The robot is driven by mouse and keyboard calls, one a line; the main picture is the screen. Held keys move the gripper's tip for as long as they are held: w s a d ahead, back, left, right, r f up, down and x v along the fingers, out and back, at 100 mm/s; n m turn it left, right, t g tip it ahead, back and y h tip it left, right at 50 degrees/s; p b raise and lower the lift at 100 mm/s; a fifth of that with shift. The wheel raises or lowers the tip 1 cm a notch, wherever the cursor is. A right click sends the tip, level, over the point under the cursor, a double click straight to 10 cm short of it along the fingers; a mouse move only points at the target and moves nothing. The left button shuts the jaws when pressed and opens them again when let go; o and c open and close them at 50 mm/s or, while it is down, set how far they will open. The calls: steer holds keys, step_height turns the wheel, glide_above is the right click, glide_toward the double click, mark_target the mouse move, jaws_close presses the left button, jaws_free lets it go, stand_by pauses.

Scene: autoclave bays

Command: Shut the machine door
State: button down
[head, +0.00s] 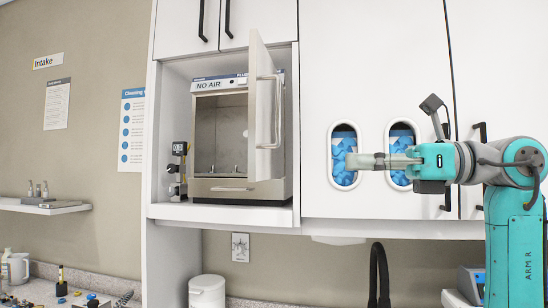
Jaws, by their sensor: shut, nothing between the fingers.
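The machine (221,187) is a box-shaped autoclave marked "NO AIR" in an open cabinet bay. Its door (264,105) is hinged at the right and stands wide open, swung out toward me. A long bar handle (277,112) runs down the door's face on its right side. The chamber (221,130) is open to view, with small fittings at its floor. My gripper (352,161) is shut and empty, pointing left. In the picture it lies to the right of the door, in front of the white cabinet front, apart from the door.
Two oval openings with blue contents (344,150) are in the white cabinet (330,80). A small dark device (178,170) stands left of the machine. A wall shelf (45,207) is at left. A white bin (207,291) and black faucet (379,275) are below.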

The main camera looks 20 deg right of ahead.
mark_target(257, 157)
steer(key=shift+h, duration=0.3)
steer(key=x, duration=0.9)
steer(key=r+x, duration=0.1)
steer(key=x, duration=0.3)
steer(key=shift+w+a+r, duration=0.1)
steer(key=shift+w+a, duration=0.15)
steer(key=shift+a, duration=0.05)
steer(key=shift+a, duration=0.15)
